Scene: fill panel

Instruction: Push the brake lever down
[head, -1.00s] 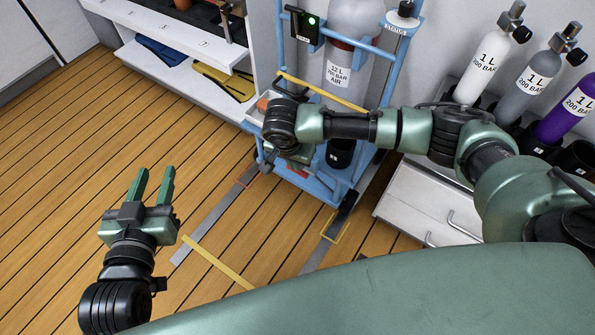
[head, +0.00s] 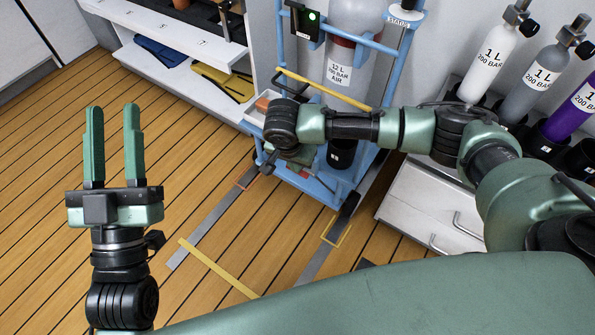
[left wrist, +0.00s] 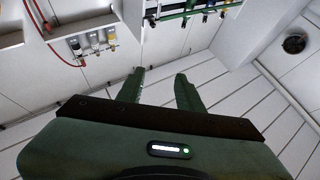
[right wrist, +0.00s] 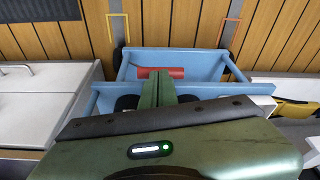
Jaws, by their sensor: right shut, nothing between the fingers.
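A short red bar (right wrist: 176,73), which I take for the brake lever, lies across the base of the blue trolley (right wrist: 195,60) in the right wrist view. In the head view the trolley (head: 383,75) holds a large grey cylinder (head: 350,55), and my right arm mostly hides the lever. My right gripper (right wrist: 161,77) is shut and empty, with its fingertips over the red bar. I cannot tell whether they touch it. My left gripper (head: 114,110) is open and empty above the floor, left of and apart from the trolley.
A white shelf (head: 190,85) with blue and yellow fins stands left of the trolley. White drawers (head: 425,205) and a rack of small cylinders (head: 540,75) stand to the right. Grey floor strips (head: 210,232) and a yellow line (head: 215,266) lie in front. The wooden floor at left is clear.

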